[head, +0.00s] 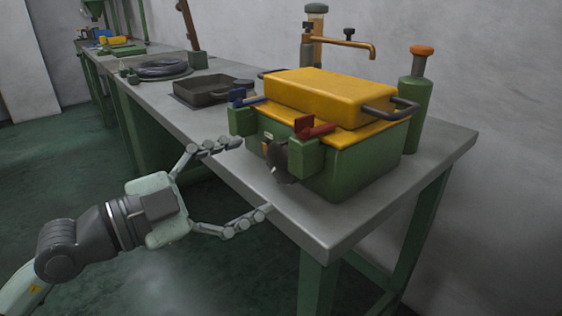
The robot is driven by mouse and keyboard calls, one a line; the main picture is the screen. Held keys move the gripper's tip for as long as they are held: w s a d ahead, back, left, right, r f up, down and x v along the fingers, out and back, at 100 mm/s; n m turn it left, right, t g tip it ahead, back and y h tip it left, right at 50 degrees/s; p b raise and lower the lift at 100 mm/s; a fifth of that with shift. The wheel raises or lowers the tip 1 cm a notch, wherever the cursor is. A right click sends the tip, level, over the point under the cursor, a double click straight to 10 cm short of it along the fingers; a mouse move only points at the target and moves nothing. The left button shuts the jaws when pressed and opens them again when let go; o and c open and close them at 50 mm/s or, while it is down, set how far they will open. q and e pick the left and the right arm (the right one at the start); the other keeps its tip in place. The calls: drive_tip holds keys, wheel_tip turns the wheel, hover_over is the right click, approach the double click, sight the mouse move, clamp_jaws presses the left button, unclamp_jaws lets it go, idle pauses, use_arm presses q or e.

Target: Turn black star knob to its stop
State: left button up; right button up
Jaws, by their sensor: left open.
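The black star knob (279,161) sits on the front face of a green machine box (340,172) with a yellow lid (330,97). The box stands near the right end of the workbench. My left gripper (254,176) is open and empty, in front of the bench edge. Its two fingers are spread wide and point toward the knob, with a gap between fingertips and knob. Part of the knob is in shadow, so its angle is hard to tell. My right gripper is not in view.
A red lever (315,127) and a blue lever (245,98) on green blocks flank the knob. A dark pan (206,89) lies left of the box. A green bottle with an orange cap (422,52) and a brass tap (350,43) stand behind. The bench's front right corner is bare.

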sight(279, 165)
use_arm(q)
drive_tip(key=x, duration=0.5)
drive_tip(key=shift+w+d+r+p, duration=0.1)
drive_tip(key=shift+w+d+p, duration=0.1)
drive_tip(key=shift+p, duration=0.2)
drive_tip(key=shift+w+d, duration=0.4)
drive_tip(key=shift+d, duration=0.05)
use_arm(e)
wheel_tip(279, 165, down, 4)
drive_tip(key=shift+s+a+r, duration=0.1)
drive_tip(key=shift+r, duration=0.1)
use_arm(q)
drive_tip(key=c, duration=1.1)
drive_tip(key=shift+c, duration=0.3)
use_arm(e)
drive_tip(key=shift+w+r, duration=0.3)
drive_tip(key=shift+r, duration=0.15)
use_arm(q)
drive_tip(key=shift+m+p, duration=0.85)
drive_tip(key=shift+m, duration=0.65)
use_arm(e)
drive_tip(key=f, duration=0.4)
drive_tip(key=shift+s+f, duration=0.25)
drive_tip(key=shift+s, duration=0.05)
